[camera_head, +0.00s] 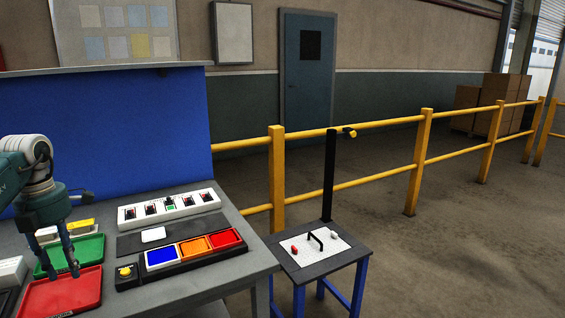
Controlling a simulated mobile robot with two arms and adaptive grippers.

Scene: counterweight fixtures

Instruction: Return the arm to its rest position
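My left arm (36,170) comes in from the left edge, teal and grey, with its gripper (64,272) pointing down. The two dark fingers are apart, with nothing visible between them. They hang over the area where the green tray (88,250) and the red tray (62,296) meet. I cannot tell whether the fingertips touch a tray. My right arm and gripper are not in view.
The grey workbench (190,290) holds a white panel (168,209) and a box with blue, orange and red sections (193,248). A blue screen (150,130) stands behind. A side table (318,262) and yellow railing (424,150) are to the right. Open floor lies beyond.

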